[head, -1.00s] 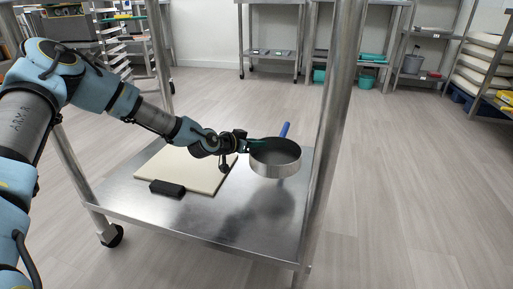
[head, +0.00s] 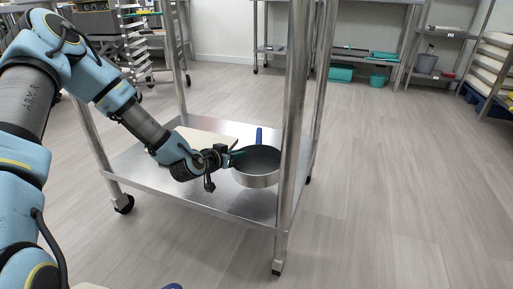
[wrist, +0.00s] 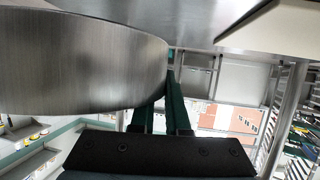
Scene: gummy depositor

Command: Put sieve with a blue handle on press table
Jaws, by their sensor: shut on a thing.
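The sieve (head: 257,176) is a round metal pan with a blue handle (head: 259,137) pointing away from me. My gripper (head: 235,158) is shut on the sieve's left rim in the head view. In the wrist view the sieve's metal wall (wrist: 75,65) fills the upper left, and the green fingers (wrist: 160,105) meet at its edge. The sieve is over the lower steel shelf of a wheeled cart (head: 150,178); I cannot tell whether its bottom touches the shelf. I cannot tell which surface is the press table.
A cream board (head: 205,139) lies on the shelf behind my arm. A steel cart post (head: 290,130) stands just right of the sieve. Open floor (head: 410,200) spreads to the right. Racks with teal bins (head: 341,73) stand at the back.

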